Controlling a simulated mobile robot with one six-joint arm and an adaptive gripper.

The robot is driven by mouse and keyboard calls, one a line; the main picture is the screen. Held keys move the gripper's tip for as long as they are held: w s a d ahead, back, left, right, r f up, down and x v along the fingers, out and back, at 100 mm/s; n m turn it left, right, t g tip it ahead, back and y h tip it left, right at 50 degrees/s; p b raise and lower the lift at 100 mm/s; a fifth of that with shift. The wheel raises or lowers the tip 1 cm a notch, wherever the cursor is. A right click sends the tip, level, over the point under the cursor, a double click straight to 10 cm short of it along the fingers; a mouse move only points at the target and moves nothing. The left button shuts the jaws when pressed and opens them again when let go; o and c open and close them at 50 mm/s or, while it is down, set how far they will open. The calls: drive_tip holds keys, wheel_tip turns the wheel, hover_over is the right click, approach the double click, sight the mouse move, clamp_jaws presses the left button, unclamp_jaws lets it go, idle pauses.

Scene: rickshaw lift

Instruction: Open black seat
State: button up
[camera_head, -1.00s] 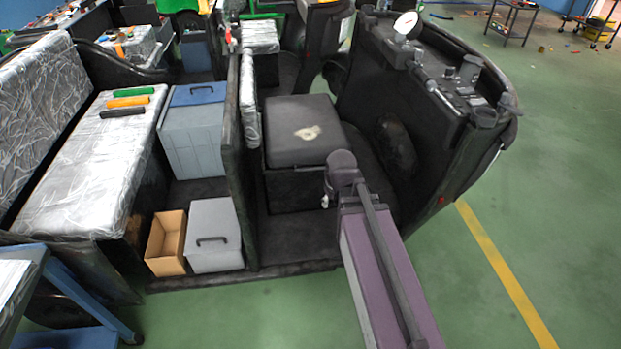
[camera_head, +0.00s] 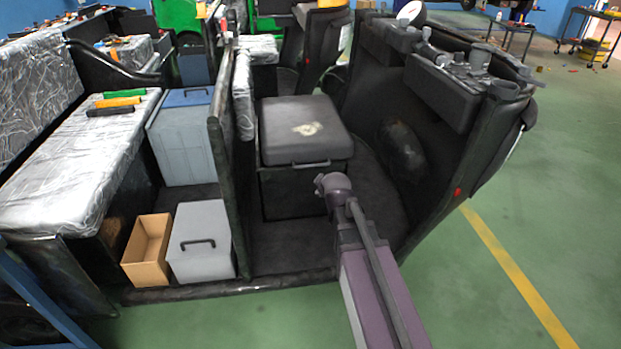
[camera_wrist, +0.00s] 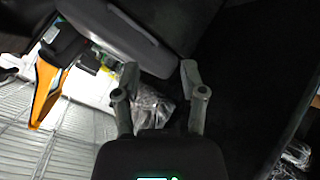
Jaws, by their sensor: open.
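The black seat (camera_head: 295,145) is a dark padded lid with a pale worn patch, lying flat on a black box in the driver's compartment. A handle (camera_head: 312,163) runs along its front edge. The end joint of my arm shows just in front of the box in the head view, but my gripper is hidden there. In the wrist view my gripper (camera_wrist: 160,75) is open with nothing between its fingers. A dark grey panel with a bar handle (camera_wrist: 133,23), apparently the seat, lies beyond the fingertips, apart from them.
A black partition (camera_head: 226,165) stands left of the seat, and the dashboard (camera_head: 440,90) rises at right. A grey box (camera_head: 203,255) and an open cardboard box (camera_head: 150,250) sit left of the partition. Green floor (camera_head: 530,210) is free at right.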

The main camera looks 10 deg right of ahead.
sight(311, 166)
drive_tip(key=w+f+n+t+b, duration=0.9)
drive_tip(key=f+b, duration=0.3)
drive_tip(key=b, duration=1.3)
drive_tip(key=shift+w+t+b, duration=0.35)
drive_tip(key=shift+w+t, duration=0.15)
drive_tip(key=shift+w, duration=0.3)
drive_tip(key=shift+w+r, duration=0.1)
drive_tip(key=shift+w, duration=0.05)
drive_tip(key=w+p, duration=0.1)
drive_tip(key=w, duration=0.3)
drive_tip(key=w+r, duration=0.1)
drive_tip(key=w, duration=0.4)
drive_tip(key=w+r+p, duration=0.1)
drive_tip(key=w, duration=0.3)
drive_tip(key=shift+w+r+p, duration=0.15)
drive_tip(key=shift+r+p, duration=0.1)
drive_tip(key=shift+p, duration=0.05)
drive_tip(key=shift+c, duration=0.2)
clamp_jaws()
